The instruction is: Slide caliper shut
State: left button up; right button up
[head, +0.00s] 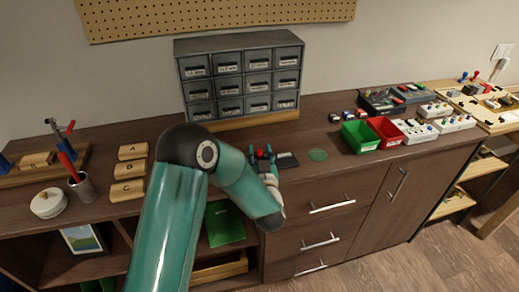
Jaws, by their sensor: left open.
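My left arm reaches in from the bottom, bends at the elbow and ends over the front of the bench top. My left gripper (263,152) is open, with its dark fingers pointing away toward the drawer cabinet. A small red part shows between or just behind the fingers. A small dark grey flat object (287,160) lies just right of the gripper; it may be the caliper, but it is too small to tell. I cannot tell whether the fingers touch it or whether its jaws are shut. My right gripper is not in view.
A grey drawer cabinet (242,77) stands behind the gripper. A green round mat (317,155) lies to the right, then green (360,137) and red (385,131) bins. Wooden blocks marked A, B, C (130,169) and a cup (82,187) stand left.

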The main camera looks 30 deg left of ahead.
pick_arm(q)
jog(key=shift+w+a, duration=0.2)
grip_shut()
dwell(0.3)
